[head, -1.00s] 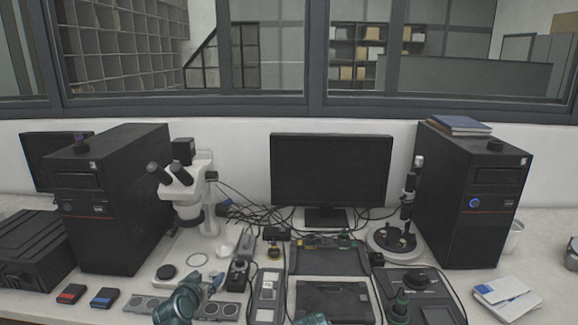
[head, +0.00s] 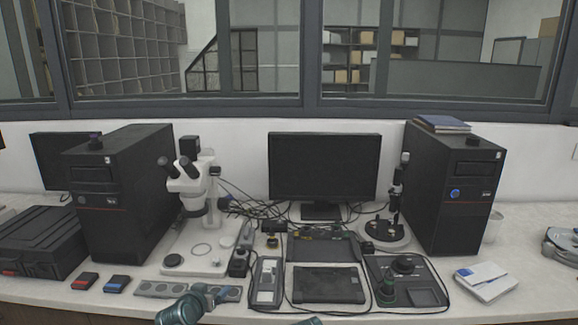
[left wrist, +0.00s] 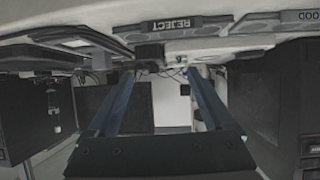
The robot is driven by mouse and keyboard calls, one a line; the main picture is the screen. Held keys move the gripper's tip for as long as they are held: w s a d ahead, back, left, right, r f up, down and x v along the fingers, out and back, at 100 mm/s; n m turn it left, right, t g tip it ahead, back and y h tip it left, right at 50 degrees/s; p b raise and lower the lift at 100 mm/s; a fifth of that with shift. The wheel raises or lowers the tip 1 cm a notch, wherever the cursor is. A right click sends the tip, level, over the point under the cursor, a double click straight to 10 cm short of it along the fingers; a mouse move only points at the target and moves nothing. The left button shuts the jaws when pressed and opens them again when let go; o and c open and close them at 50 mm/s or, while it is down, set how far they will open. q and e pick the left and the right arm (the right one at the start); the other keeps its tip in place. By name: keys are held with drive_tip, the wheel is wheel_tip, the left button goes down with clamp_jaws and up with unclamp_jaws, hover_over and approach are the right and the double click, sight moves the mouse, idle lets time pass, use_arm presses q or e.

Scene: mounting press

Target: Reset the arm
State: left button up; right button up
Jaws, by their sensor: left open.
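My left arm (head: 182,308) shows in teal at the bottom of the head view, low over the front edge of the bench, left of the middle. In the left wrist view my left gripper (left wrist: 158,74) has its two blue fingers wide apart, with nothing between them. A small teal piece, apparently of my own body, shows at the bottom edge; my right gripper is not seen.
A microscope (head: 190,190), a monitor (head: 322,165) and two black towers (head: 118,205) (head: 455,190) stand behind. A black device (head: 420,290) with knobs, a tablet (head: 330,284) and a row of round recesses (head: 160,290) lie in front. A label reading REJECT (left wrist: 187,24) shows in the wrist view.

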use_arm(q)
drive_tip(key=s+d+f+m+g+h+p, duration=0.1)
drive_tip(key=s+d+f+m+g+p, duration=0.3)
drive_tip(key=s+d+g, duration=0.65)
drive_tip(key=s+d+f+n+g+y+p, duration=0.1)
drive_tip(key=s+d, duration=0.4)
drive_tip(key=s, duration=0.8)
drive_tip(key=g+y+p, duration=0.1)
drive_tip(key=y, duration=0.1)
drive_tip(key=shift+f+y, duration=0.15)
drive_tip(key=shift+y, duration=0.25)
